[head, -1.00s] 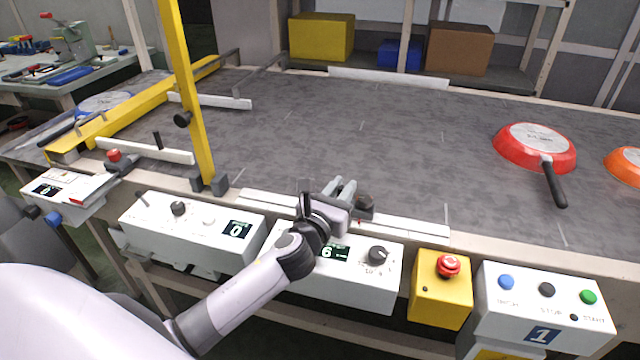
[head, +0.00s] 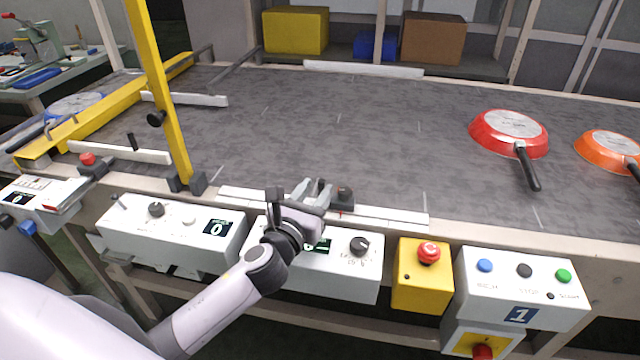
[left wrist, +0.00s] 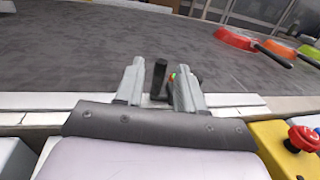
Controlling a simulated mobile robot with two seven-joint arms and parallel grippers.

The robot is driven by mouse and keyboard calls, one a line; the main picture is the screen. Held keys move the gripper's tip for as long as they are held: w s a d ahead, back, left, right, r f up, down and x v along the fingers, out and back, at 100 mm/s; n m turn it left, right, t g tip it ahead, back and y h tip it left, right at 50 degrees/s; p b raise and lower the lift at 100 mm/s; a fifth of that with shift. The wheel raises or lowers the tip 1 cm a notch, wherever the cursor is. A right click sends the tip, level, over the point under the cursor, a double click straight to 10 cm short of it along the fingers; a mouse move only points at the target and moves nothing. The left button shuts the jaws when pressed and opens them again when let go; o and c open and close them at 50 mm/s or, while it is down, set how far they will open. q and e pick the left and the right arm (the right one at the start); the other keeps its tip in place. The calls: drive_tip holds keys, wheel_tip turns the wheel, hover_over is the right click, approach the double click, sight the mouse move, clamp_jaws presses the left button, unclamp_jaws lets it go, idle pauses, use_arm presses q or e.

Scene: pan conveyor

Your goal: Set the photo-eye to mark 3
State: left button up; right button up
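The photo-eye looks to be the small dark block (head: 343,197) on the white rail (head: 392,214) along the belt's near edge. In the left wrist view a dark upright post (left wrist: 158,78) shows between my fingers, with a small block bearing green and red spots just right of it. My left gripper (head: 314,187) is at the rail, just left of the block in the head view. Its two fingers (left wrist: 157,84) are apart on either side of the post; I cannot tell whether they touch it. The rail's mark numbers are not readable. My right gripper is not in view.
Below the rail stand a white box with a knob (head: 360,246), its display partly hidden by my arm, and a yellow box with a red button (head: 429,253). A yellow post (head: 160,100) rises at left. Red (head: 508,135) and orange (head: 610,152) pans lie on the belt.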

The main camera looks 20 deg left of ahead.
use_arm(q)
drive_tip(key=shift+s+d, duration=0.1)
drive_tip(key=shift+s, duration=1.75)
drive_tip(key=shift+s, duration=0.1)
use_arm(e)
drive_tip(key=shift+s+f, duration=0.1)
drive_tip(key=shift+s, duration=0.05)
